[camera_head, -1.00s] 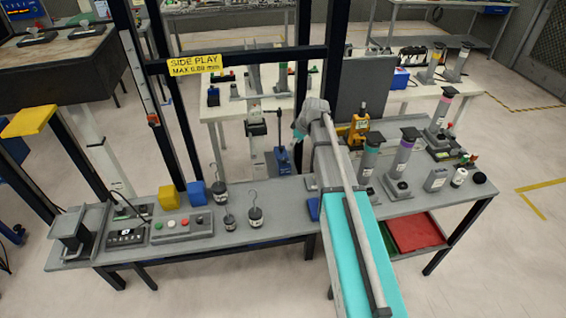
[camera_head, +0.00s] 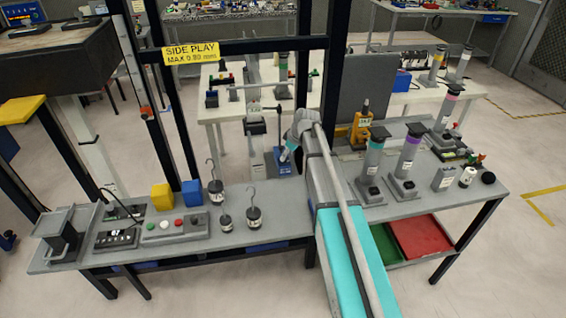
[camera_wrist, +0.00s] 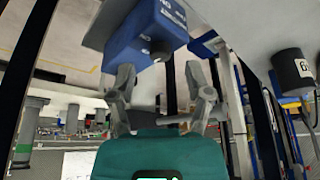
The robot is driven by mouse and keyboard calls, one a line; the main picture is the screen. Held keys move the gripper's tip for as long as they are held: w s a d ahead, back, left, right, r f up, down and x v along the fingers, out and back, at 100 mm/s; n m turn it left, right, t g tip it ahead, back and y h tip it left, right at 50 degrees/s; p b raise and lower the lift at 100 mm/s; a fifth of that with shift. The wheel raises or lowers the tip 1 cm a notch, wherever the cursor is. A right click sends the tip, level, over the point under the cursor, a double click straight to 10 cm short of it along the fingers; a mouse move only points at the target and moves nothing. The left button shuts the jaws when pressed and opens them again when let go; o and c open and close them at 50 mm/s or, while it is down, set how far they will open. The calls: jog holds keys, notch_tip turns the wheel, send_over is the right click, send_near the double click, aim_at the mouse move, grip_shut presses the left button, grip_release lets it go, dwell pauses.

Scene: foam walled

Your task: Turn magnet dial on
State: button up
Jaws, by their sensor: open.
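A blue magnetic base (camera_head: 284,163) with an upright post stands on the grey bench behind my arm in the head view. In the wrist view the blue base (camera_wrist: 142,30) is at the top, and a dark round dial (camera_wrist: 160,52) shows on its near face. My gripper (camera_wrist: 161,80) is open, with a finger at each side and an empty gap between. The dial lies just beyond the fingertips, roughly in line with the gap; I see no contact. In the head view my gripper's end is by the base, partly hidden by my arm. I cannot read the dial's setting.
Hooked weights (camera_head: 253,215), a button box (camera_head: 175,228) and yellow (camera_head: 162,197) and blue blocks stand on the left of the bench. Cylindrical gauges (camera_head: 408,160) stand on the right. A dark frame with a yellow sign (camera_head: 191,53) rises at the back left.

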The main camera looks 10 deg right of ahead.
jog(key=shift+b+x, duration=0.75)
jog(key=shift+x, duration=0.35)
